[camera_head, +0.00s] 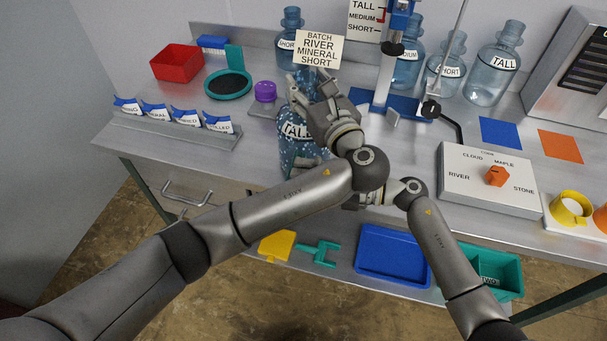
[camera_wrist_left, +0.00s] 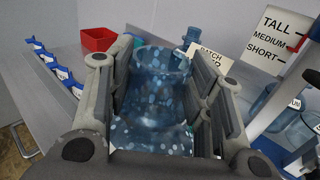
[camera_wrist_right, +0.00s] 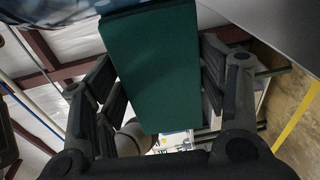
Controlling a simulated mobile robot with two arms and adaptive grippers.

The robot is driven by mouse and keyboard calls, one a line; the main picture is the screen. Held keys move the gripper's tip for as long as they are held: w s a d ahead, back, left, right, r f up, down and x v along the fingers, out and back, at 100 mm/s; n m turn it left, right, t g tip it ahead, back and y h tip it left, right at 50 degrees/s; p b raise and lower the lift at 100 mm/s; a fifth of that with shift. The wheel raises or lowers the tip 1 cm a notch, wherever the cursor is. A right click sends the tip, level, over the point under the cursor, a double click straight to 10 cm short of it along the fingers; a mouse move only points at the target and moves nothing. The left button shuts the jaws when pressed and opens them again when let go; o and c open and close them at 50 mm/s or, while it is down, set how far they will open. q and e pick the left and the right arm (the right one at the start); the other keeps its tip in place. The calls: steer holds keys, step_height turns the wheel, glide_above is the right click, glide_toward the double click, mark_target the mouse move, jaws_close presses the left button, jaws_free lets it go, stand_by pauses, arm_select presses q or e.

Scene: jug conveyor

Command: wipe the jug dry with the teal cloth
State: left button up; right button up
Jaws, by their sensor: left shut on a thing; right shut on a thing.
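The blue translucent jug (camera_head: 290,157), labelled TALL, stands at the front of the bench and is speckled with pale spots like droplets. My left gripper (camera_head: 312,98) is shut on the upper part of the jug from above. In the left wrist view the spotted jug (camera_wrist_left: 152,95) sits between the fingers. My right gripper (camera_head: 305,168) is low beside the jug, partly hidden behind my left arm. In the right wrist view it is shut on the teal cloth (camera_wrist_right: 152,65), a dark green flat block, with a bluish jug surface at the top left. Whether the cloth touches the jug is unclear.
A purple lid (camera_head: 265,91) and a sign reading BATCH RIVER MINERAL SHORT (camera_head: 320,49) stand close behind the jug. A label rack (camera_head: 175,133) is left. A blue-based stand (camera_head: 375,101), other jugs (camera_head: 493,72) and a dial box (camera_head: 480,190) are right. Blue (camera_head: 390,252) and green trays lie below.

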steer(key=shift+r, duration=2.2)
steer(key=shift+w+a+f, duration=0.1)
steer(key=shift+a+f, duration=0.1)
steer(key=shift+f, duration=1.55)
steer(key=shift+a+f, duration=0.15)
steer(key=shift+f, duration=1.6)
steer(key=shift+w+r, duration=0.15)
steer(key=shift+r, duration=3.4)
steer(key=shift+s, duration=0.2)
